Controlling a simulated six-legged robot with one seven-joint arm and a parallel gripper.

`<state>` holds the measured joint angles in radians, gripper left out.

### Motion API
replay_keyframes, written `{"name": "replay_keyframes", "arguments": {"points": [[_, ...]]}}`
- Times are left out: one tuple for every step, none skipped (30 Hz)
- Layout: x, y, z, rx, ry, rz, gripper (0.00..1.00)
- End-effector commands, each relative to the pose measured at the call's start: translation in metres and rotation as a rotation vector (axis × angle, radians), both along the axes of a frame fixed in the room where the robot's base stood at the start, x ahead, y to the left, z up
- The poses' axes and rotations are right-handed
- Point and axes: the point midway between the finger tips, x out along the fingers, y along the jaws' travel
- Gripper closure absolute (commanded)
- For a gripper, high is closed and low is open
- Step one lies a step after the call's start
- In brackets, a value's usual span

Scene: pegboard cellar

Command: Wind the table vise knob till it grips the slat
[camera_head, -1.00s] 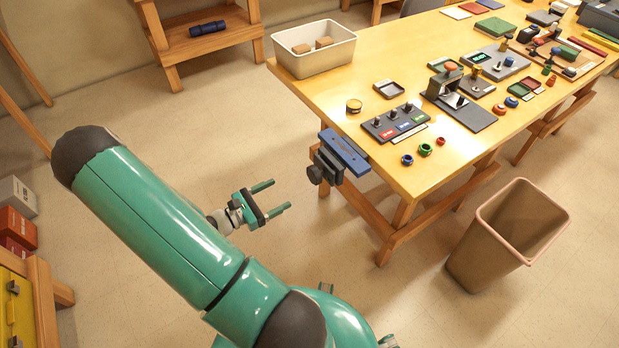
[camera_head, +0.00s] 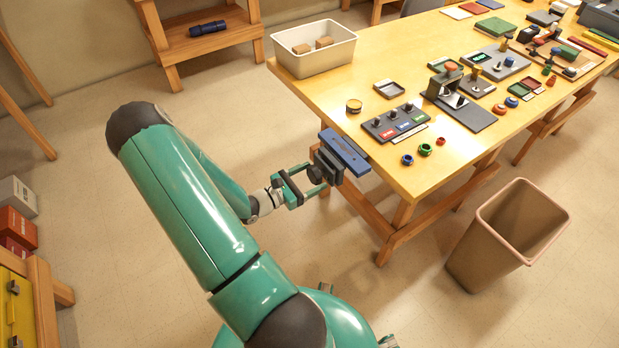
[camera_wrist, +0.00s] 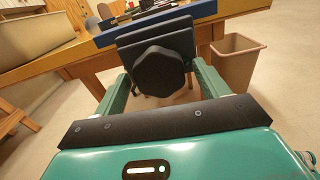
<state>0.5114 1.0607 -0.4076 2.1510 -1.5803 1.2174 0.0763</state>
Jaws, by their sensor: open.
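The table vise (camera_head: 330,163) is dark grey and fixed at the near left edge of the wooden table. Its black knob (camera_wrist: 159,71) faces me in the wrist view, in the middle. The blue slat (camera_head: 345,152) lies along the top of the vise by the table edge; it also shows in the wrist view (camera_wrist: 158,21). My gripper (camera_head: 316,180) is open, with its two green fingers on either side of the knob in the wrist view (camera_wrist: 160,90). I cannot tell whether the fingers touch the knob.
On the table (camera_head: 420,170) stand a white bin (camera_head: 314,62) with wooden blocks and a panel with several knobs (camera_head: 394,122). Small coloured rings lie near the front edge. A brown waste bin (camera_head: 500,245) stands on the floor to the right.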

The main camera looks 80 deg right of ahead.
Motion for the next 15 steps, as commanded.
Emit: {"name": "replay_keyframes", "arguments": {"points": [[0.0001, 0.0000, 0.0001, 0.000, 0.000, 0.000, 0.30], [0.0002, 0.0001, 0.0001, 0.000, 0.000, 0.000, 0.36], [0.0001, 0.0002, 0.0001, 0.000, 0.000, 0.000, 0.44], [0.0002, 0.0001, 0.0001, 0.000, 0.000, 0.000, 0.50], [0.0002, 0.0001, 0.0001, 0.000, 0.000, 0.000, 0.56], [0.0003, 0.0002, 0.0001, 0.000, 0.000, 0.000, 0.64], [0.0003, 0.0002, 0.0001, 0.000, 0.000, 0.000, 0.70], [0.0003, 0.0002, 0.0001, 0.000, 0.000, 0.000, 0.71], [0.0003, 0.0002, 0.0001, 0.000, 0.000, 0.000, 0.71], [0.0003, 0.0002, 0.0001, -0.001, -0.001, 0.000, 0.71], [0.0003, 0.0002, 0.0001, -0.001, -0.001, 0.000, 0.71], [0.0003, 0.0002, 0.0001, -0.002, -0.002, 0.000, 0.71], [0.0004, 0.0003, 0.0001, -0.003, -0.004, 0.000, 0.71], [0.0004, 0.0003, 0.0001, -0.006, -0.007, 0.000, 0.71], [0.0005, 0.0003, 0.0001, -0.010, -0.011, 0.001, 0.71]]}}
